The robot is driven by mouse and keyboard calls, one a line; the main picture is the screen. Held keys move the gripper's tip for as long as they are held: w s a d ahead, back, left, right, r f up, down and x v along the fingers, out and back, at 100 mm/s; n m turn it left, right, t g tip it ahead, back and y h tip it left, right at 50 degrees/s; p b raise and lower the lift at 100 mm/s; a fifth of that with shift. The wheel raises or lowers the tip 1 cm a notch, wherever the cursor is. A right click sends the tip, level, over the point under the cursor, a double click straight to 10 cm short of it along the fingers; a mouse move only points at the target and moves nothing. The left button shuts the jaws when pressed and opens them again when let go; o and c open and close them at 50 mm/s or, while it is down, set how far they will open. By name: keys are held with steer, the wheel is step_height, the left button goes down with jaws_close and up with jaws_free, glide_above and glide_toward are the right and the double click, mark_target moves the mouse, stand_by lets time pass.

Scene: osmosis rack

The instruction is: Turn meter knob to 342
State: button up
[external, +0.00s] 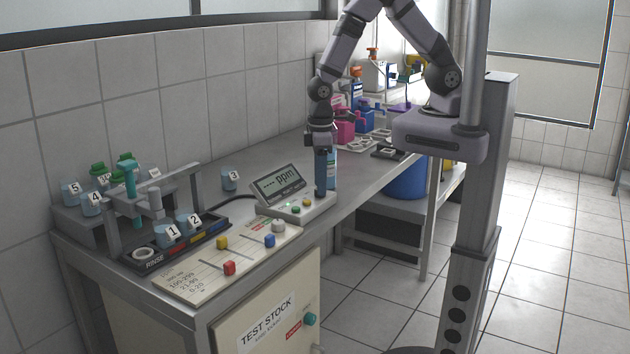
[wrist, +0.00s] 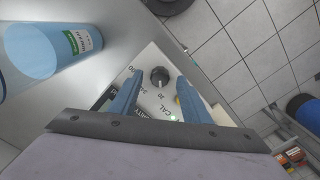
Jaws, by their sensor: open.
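The meter (external: 289,193) stands on the bench with a tilted screen that shows dashes and "ppm". Its dark round knob (wrist: 160,76) shows in the wrist view, with printed numbers around it. In the external view the knob is hidden by my gripper (external: 321,186), which points straight down over the right end of the meter. In the wrist view my gripper (wrist: 157,97) is open, with one blue finger on each side of the knob and nothing held. I cannot tell whether the fingers touch the knob or are level with it.
A blue, labelled cylinder (wrist: 50,45) stands close beside the meter. Green and yellow buttons sit on the meter's front. A card with coloured blocks (external: 229,268) and a rack with numbered beakers (external: 173,234) are to the left. Bottles and pink and blue boxes stand behind.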

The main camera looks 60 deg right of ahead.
steer(key=shift+f, duration=0.6)
steer(key=c, duration=1)
steer(key=shift+c, duration=0.2)
steer(key=shift+m, duration=0.3)
steer(key=m, duration=0.9)
